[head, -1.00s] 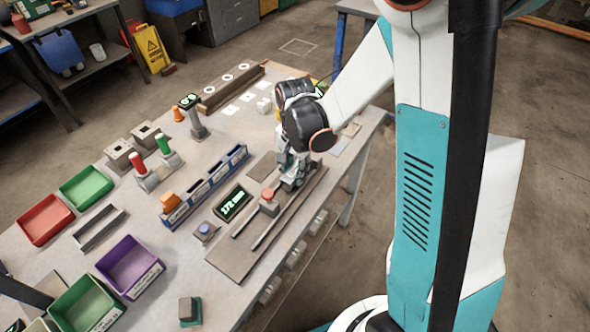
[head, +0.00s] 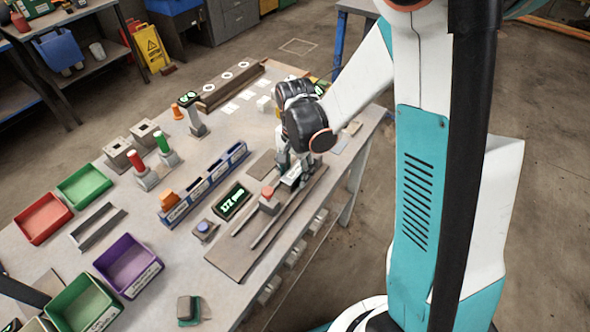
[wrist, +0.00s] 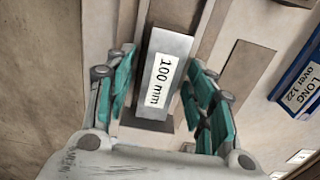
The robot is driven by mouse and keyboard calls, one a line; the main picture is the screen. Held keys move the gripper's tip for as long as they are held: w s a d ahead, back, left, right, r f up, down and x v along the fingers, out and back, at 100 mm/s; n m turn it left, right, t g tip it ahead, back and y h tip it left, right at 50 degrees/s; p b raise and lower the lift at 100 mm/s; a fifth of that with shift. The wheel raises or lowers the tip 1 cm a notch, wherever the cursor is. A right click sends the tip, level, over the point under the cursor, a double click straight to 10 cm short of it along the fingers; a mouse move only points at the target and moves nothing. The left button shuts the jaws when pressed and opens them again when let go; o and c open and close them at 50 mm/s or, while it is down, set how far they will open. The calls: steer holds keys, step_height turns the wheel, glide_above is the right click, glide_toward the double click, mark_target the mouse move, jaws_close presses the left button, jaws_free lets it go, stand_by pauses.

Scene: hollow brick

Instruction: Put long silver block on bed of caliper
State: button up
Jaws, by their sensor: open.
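The long silver block (wrist: 168,78), with a white "100 mm" label, lies on the bed of the caliper (head: 236,258). It also shows in the head view (head: 292,175), near the far right end of the brown board. My gripper (wrist: 160,85) is open, with teal fingers on both sides of the block. A narrow gap shows beside each finger. The caliper carries a red-topped piece (head: 268,198) and long rails. A green-lit display (head: 232,202) stands beside it; its reading is blurred.
A blue bin row (head: 208,185) marked with length labels stands left of the caliper. A purple tray (head: 128,265), green trays (head: 84,187) and a red tray (head: 43,218) are on the left. A small grey block (head: 188,308) is at the near edge.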

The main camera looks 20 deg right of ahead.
mark_target(295, 171)
step_height(295, 171, up, 13)
steer(key=p, duration=0.5)
steer(key=s+r+n+t, duration=0.7)
steer(key=s+r+n, duration=0.3)
steer(key=s, duration=0.5)
step_height(295, 171, up, 2)
steer(key=shift+r+n, duration=0.1)
steer(key=shift+n, duration=0.3)
